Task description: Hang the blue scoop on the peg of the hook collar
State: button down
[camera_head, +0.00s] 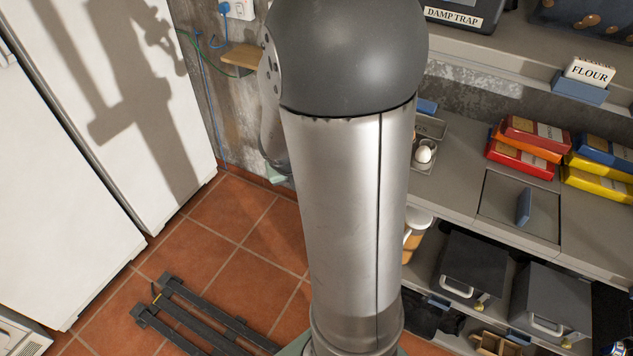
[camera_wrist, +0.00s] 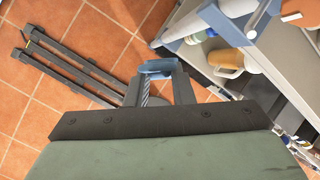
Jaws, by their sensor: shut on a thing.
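In the wrist view my gripper (camera_wrist: 159,76) points away over the tiled floor, with its two dark fingers closed on a small blue piece. This piece appears to be part of the blue scoop (camera_wrist: 158,66); it spans the fingertips and its full shape does not show. In the head view my own large arm link covers the middle, so neither gripper nor scoop can be made out there. I cannot identify the hook collar or its peg in either view.
A grey counter (camera_head: 455,190) with packets and a white egg runs along the right. Dark slatted rails (camera_head: 205,315) lie on the tiled floor. White cabinets (camera_head: 60,190) stand left.

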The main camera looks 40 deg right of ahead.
jog(key=s+d+r+m+g+h, duration=0.1)
jog(key=s+m+g+h, duration=0.2)
jog(key=m, duration=0.5)
jog(key=w+d+f, duration=0.1)
jog(key=w+d, duration=0.1)
jog(key=d, duration=0.6)
jog(key=shift+w+d+f+t+b, duration=0.25)
jog(key=shift+d+f+t+b, duration=0.05)
jog(key=shift+d+b, duration=0.05)
dwell(0.4)
dwell(0.6)
jog(key=c, duration=1.2)
grip_release()
jog(key=shift+o, duration=0.2)
